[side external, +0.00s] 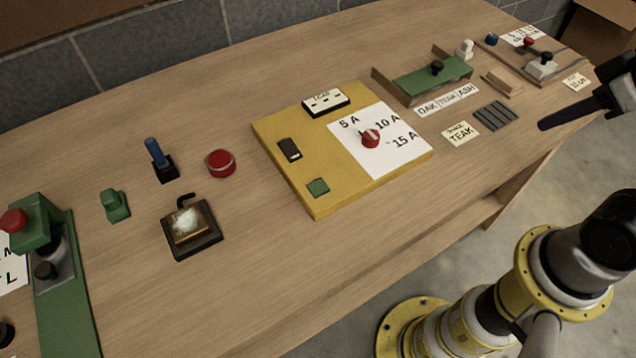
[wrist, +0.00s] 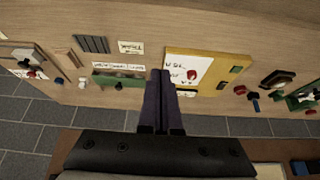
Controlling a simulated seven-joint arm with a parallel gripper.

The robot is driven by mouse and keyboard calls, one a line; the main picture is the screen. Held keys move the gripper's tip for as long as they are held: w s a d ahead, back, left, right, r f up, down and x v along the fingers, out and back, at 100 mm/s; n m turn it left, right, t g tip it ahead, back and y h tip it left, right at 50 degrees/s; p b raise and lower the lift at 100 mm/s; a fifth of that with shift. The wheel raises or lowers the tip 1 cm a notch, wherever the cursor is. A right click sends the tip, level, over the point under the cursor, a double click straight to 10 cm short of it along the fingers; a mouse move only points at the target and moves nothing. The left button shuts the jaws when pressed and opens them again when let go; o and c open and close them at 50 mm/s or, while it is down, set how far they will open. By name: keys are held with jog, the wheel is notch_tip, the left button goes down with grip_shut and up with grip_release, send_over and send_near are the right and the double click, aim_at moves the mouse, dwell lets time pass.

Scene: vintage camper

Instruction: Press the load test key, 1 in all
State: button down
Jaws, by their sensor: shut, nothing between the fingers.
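A yellow panel (side external: 325,204) lies on the wooden bench and also shows in the wrist view (wrist: 210,55). It carries a green square key (side external: 318,187), a black rocker switch (side external: 289,149), a red knob (side external: 370,138) on a white 5 A, 10 A, 15 A card, and a meter (side external: 326,101) that seems to read LOAD. No lettering shows on the green key, so I cannot confirm it is the load test key. My gripper (side external: 544,126) is shut and empty, right of the panel and apart from it. Its fingers (wrist: 160,74) also show in the wrist view.
A green block fixture (side external: 432,80), dark strips (side external: 494,116) and a TEAK card (side external: 460,133) lie right of the panel. A red button (side external: 220,163), blue lever (side external: 155,152) and black tray (side external: 207,239) stand left. Bare bench lies in front of the panel.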

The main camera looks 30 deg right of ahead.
jog(key=w+a+r+m+t+y, duration=0.1)
jog(key=w+a+r+t, duration=0.15)
jog(key=w, duration=0.25)
jog(key=w+a+r+m+t+y, duration=0.1)
jog(key=w+r+m, duration=0.15)
jog(key=w, duration=0.35)
jog(key=n+g+y, duration=0.2)
jog(key=y, duration=0.1)
send_over(324, 190)
notch_tip(324, 190, down, 13)
jog(key=shift+r, duration=0.2)
jog(key=shift+f, duration=4.4)
jog(key=shift+f, duration=0.15)
